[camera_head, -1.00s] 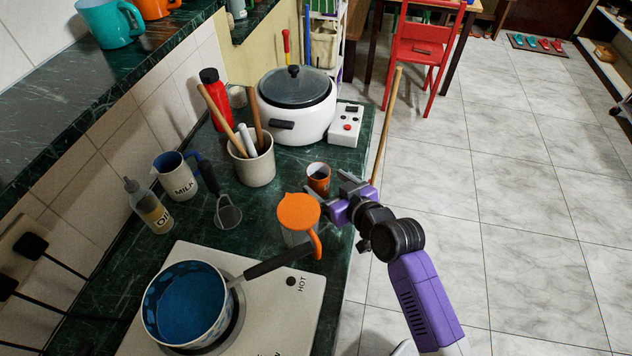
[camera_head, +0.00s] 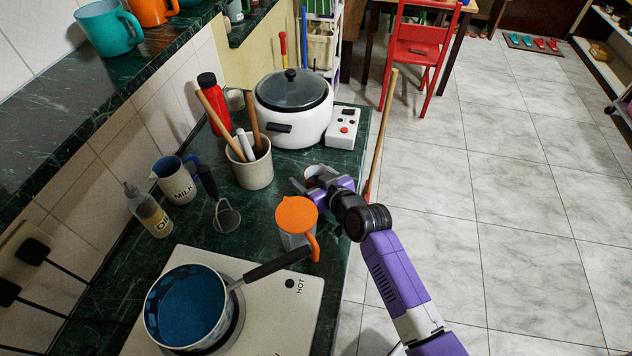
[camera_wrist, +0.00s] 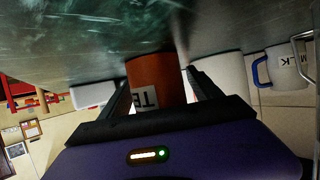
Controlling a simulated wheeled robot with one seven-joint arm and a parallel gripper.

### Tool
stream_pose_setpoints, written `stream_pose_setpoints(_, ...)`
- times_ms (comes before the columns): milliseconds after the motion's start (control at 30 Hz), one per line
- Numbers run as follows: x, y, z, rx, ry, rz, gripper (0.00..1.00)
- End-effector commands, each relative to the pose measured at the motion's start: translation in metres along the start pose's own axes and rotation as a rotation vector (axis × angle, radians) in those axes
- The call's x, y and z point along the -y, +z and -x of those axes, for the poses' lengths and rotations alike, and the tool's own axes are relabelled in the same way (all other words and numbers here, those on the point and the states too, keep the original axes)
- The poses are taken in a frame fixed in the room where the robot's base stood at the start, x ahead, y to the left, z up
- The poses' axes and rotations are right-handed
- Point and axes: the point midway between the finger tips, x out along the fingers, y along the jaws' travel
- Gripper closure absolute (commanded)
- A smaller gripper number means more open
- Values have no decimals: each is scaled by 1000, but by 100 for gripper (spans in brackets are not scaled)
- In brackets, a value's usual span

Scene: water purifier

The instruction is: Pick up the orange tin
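The orange tin (camera_wrist: 155,78), with a pale label starting "TE", stands between the two dark fingers of my gripper (camera_wrist: 162,92) in the wrist view, which is upside down. One finger is on each side of it. The fingers are apart, with a narrow gap visible on the right side; contact on the left side is unclear. In the head view my gripper (camera_head: 318,184) reaches around the tin (camera_head: 313,171) on the green counter, hiding most of it.
An orange-lidded jug (camera_head: 297,215) stands close in front of my gripper. A utensil pot (camera_head: 252,172), a white cooker (camera_head: 294,122) and a milk mug (camera_head: 178,186) are nearby. A pan (camera_head: 190,300) sits on the hob, its handle pointing toward the jug. A broom handle (camera_head: 380,140) rises beside the counter edge.

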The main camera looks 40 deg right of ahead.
Motion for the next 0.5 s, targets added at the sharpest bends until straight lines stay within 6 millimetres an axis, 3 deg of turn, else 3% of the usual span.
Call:
stream_pose_setpoints(33, 0, 0, 0, 0, 0, 0, 39)
stream_pose_setpoints(267, 0, 0, 0, 0, 0, 0, 84)
stream_pose_setpoints(500, 0, -1, 0, -1, 0, 0, 87)
